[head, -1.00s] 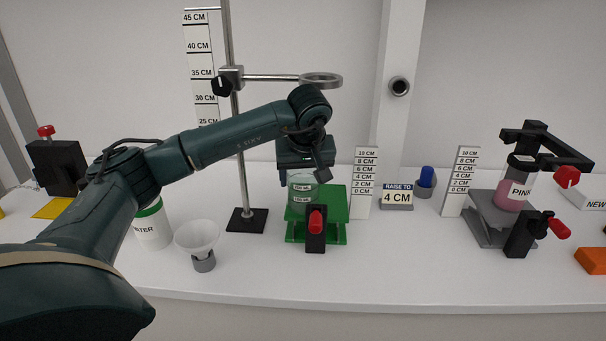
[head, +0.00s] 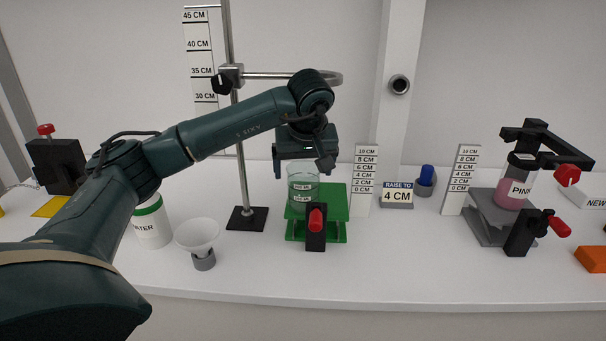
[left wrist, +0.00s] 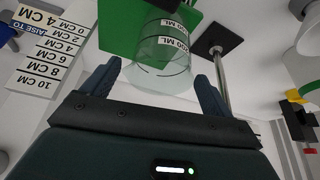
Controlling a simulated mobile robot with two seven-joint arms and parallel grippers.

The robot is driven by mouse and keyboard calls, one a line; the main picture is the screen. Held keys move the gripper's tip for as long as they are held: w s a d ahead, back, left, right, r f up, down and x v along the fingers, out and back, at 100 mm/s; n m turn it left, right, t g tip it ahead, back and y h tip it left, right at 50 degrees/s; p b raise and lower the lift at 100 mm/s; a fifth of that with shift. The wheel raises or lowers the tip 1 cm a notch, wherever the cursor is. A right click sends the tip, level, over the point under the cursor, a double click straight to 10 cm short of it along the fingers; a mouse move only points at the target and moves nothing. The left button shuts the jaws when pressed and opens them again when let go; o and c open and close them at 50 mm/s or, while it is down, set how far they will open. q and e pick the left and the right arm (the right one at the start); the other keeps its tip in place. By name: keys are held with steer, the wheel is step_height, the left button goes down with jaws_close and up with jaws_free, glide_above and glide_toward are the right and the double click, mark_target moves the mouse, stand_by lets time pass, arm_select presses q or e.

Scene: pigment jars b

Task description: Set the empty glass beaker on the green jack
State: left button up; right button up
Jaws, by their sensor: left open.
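The clear glass beaker (head: 302,188) stands upright on the left part of the green jack (head: 335,203) in the head view. It looks empty, and its volume marks show. In the left wrist view the beaker (left wrist: 162,62) is in front of my open left gripper (left wrist: 158,82), with the green jack (left wrist: 122,25) beneath it. My left gripper also shows in the head view (head: 306,168), just above and behind the beaker, with its fingers apart. The jack's red-handled knob (head: 316,222) faces the front. My right gripper is not seen.
A ring stand (head: 247,215) rises left of the jack, with its ring arm behind my left arm. A scale card (head: 364,180) is close to the jack's right. A grey jack (head: 487,218) holds a pink jar (head: 515,188).

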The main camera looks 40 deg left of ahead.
mark_target(306, 201)
arm_select(q)
steer(key=v, duration=0.9)
steer(key=shift+r, duration=0.3)
steer(key=shift+s+d+f, duration=0.1)
steer(key=shift+s+d, duration=0.05)
steer(key=shift+d, duration=0.05)
